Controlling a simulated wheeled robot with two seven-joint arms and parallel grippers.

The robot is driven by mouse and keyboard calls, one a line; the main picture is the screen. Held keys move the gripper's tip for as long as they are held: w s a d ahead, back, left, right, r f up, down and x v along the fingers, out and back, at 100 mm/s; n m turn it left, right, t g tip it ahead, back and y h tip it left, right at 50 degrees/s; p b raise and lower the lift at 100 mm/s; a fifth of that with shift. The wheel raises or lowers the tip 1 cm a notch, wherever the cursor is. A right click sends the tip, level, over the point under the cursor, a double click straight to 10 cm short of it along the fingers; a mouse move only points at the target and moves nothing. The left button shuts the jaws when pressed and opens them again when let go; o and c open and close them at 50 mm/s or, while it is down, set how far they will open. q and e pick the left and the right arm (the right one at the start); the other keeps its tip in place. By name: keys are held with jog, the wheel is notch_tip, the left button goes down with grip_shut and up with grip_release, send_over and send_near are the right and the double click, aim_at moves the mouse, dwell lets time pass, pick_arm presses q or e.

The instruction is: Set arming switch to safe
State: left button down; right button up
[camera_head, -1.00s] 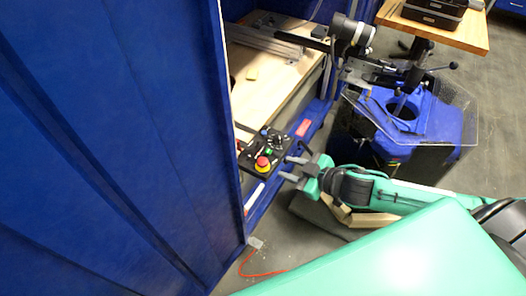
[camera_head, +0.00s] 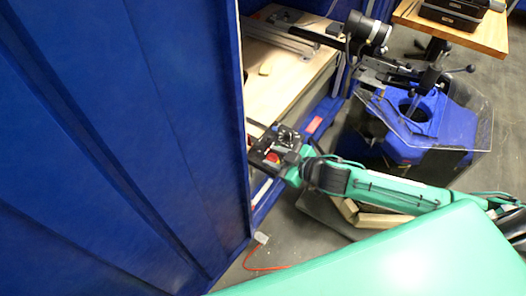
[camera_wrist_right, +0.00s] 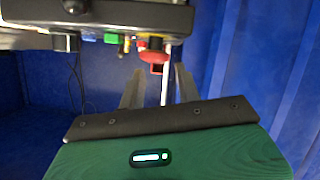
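The dark control panel (camera_head: 262,140) sits low in the gap beside the blue wall. It carries a black dial (camera_head: 284,134) and a red mushroom button (camera_head: 271,157). I cannot tell which control is the arming switch. My right gripper (camera_wrist_right: 158,85) is open, its fingers apart with nothing between them, just below the red button. In the head view, the right gripper (camera_head: 279,162) covers part of the panel.
The blue wall (camera_head: 120,140) fills the left side, close to the panel. A wooden bench top (camera_head: 285,75) lies behind the panel. A blue machine stand (camera_head: 405,150) with a clear guard stands to the right. A red cable (camera_head: 262,267) lies on the floor.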

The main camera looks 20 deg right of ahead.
aim_at(260, 152)
jog(key=shift+x, duration=2.5)
jog(key=shift+c, duration=0.2)
grip_shut()
